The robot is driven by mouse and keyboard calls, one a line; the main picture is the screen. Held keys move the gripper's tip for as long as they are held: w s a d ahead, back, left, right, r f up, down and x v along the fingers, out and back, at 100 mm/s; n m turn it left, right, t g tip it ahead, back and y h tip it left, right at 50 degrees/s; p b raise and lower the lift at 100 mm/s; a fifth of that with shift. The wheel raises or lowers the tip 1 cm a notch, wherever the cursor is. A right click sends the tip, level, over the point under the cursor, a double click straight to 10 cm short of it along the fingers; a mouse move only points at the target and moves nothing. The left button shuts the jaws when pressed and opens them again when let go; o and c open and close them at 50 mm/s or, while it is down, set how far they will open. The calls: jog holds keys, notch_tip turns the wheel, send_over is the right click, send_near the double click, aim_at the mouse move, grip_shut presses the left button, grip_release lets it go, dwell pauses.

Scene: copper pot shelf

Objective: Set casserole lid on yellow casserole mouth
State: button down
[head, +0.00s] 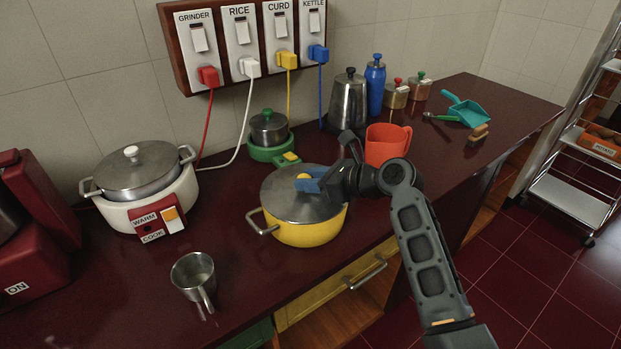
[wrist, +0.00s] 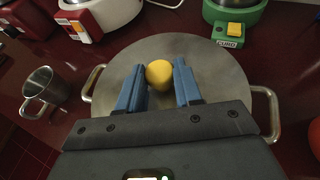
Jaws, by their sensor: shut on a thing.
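The yellow casserole (head: 308,234) stands on the dark red counter, with a metal loop handle on its left side. The grey metal casserole lid (head: 285,204) lies over its mouth and looks level; I cannot tell whether it is fully seated. In the wrist view the lid (wrist: 205,60) fills the middle, with casserole handles showing on both sides. My gripper (head: 306,181) is above the lid, its blue fingers shut on the yellow lid knob (wrist: 159,74). The fingers (wrist: 159,85) stand on either side of the knob.
A steel cup (head: 193,276) stands at front left, and a white rice cooker (head: 148,201) at left. A green curd maker (head: 269,150) is behind the casserole. An orange mug (head: 386,144) stands close at right. The counter in front of the cooker is partly clear.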

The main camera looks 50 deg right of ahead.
jog(key=c, duration=0.7)
grip_release()
jog(key=shift+b+v, duration=0.35)
jog(key=shift+v, duration=3.55)
jog(key=shift+f, duration=0.1)
